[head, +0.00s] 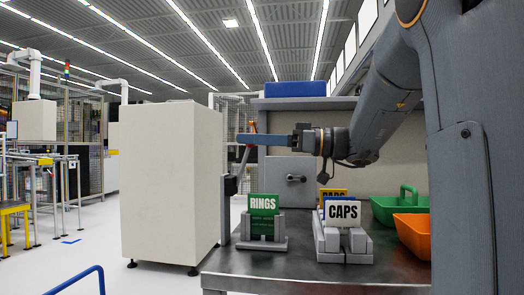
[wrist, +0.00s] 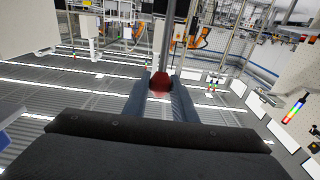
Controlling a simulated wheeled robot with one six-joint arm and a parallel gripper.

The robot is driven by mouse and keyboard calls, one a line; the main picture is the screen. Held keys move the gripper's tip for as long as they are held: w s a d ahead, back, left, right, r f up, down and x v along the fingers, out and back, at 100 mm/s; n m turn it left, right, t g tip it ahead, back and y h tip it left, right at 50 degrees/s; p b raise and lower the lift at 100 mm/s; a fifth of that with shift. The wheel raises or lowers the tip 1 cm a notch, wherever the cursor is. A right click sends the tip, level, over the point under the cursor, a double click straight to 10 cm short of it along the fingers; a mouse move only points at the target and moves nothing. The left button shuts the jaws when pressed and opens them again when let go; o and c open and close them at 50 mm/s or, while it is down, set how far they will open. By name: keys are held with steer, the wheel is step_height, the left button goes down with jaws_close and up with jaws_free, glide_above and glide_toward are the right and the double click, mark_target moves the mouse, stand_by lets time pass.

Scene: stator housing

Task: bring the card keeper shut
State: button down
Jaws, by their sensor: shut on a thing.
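My gripper (head: 246,139) reaches in from the right, its long blue-grey fingers pointing left above the bench. In the wrist view my gripper (wrist: 160,84) has its two fingers on either side of a red knob (wrist: 160,81), and they are shut on it. A grey rod (wrist: 170,40) runs away from the knob. In the head view a slim grey lever (head: 243,160) rises at a tilt from a dark block (head: 231,186) at the bench's left edge to the fingertips. It looks like the card keeper's handle; the keeper itself is not clearly seen.
A green RINGS card (head: 263,206) and a white CAPS card (head: 342,213) stand in grey holders on the metal bench (head: 300,271). Green (head: 385,208) and orange (head: 413,232) bins are at right. A tall pale cabinet (head: 170,185) stands left of the bench.

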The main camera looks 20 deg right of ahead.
steer(key=shift+d+f, duration=0.1)
stand_by(0.4)
steer(key=c, duration=1.5)
jaws_free()
steer(key=shift+v, duration=3.95)
steer(key=shift+f, duration=0.1)
